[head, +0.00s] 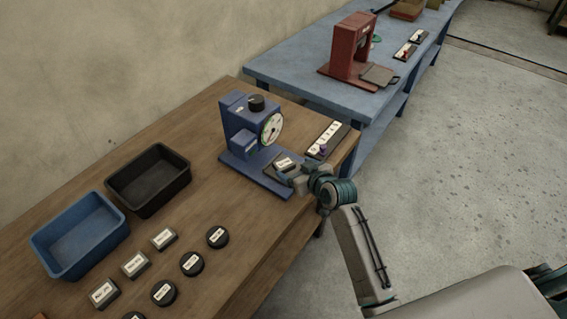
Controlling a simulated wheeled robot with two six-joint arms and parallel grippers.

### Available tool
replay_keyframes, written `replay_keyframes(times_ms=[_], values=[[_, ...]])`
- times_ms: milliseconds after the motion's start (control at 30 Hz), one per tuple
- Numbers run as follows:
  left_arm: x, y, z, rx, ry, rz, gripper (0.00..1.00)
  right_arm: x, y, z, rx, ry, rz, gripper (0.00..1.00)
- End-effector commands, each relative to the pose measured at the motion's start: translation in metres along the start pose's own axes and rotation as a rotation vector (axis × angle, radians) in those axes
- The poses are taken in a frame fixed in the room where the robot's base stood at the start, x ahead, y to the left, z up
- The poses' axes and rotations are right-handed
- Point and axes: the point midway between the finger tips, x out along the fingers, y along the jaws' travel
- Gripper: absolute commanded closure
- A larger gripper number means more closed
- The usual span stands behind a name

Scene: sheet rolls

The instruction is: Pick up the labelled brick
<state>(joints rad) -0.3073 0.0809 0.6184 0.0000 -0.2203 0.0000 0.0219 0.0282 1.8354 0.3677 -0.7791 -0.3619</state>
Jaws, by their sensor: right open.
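A small grey brick with a white label (285,162) sits on the plate at the foot of the blue machine (240,130). My right gripper (287,176) is open beside this brick, at its near right side. It is small in the picture, and I cannot tell whether its fingers touch or surround the brick. More labelled grey bricks stand on the wooden table: one at the back (163,239), one in the middle (135,264) and one nearer (103,293). My left gripper is not in view.
Labelled black discs (192,264) lie beside the bricks. A blue bin (80,212) and a black bin (148,205) stand at the left. A labelled strip with a purple piece (327,139) lies right of the machine. A blue table (300,75) holds a red machine (350,47).

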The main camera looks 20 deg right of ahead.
Motion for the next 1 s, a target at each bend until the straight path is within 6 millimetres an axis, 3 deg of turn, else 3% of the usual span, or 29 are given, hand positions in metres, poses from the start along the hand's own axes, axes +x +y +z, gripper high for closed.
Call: replay_keyframes(times_ms=[167, 433, 600, 900, 1000], values=[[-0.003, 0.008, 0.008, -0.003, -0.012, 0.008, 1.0, 0.012, -0.001, 0.0, 0.001, -0.001, -0.001, 0.18], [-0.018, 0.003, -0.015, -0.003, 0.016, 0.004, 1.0, 0.04, -0.001, 0.004, 0.003, -0.002, -0.001, 0.18], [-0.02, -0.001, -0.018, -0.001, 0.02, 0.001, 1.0, 0.058, -0.001, 0.005, 0.001, -0.001, 0.0, 0.18], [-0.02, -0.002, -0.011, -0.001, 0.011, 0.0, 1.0, 0.062, -0.001, 0.006, 0.001, 0.0, 0.0, 0.18], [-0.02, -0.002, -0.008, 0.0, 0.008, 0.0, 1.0, 0.062, -0.001, 0.006, 0.001, 0.0, 0.0, 0.36]])
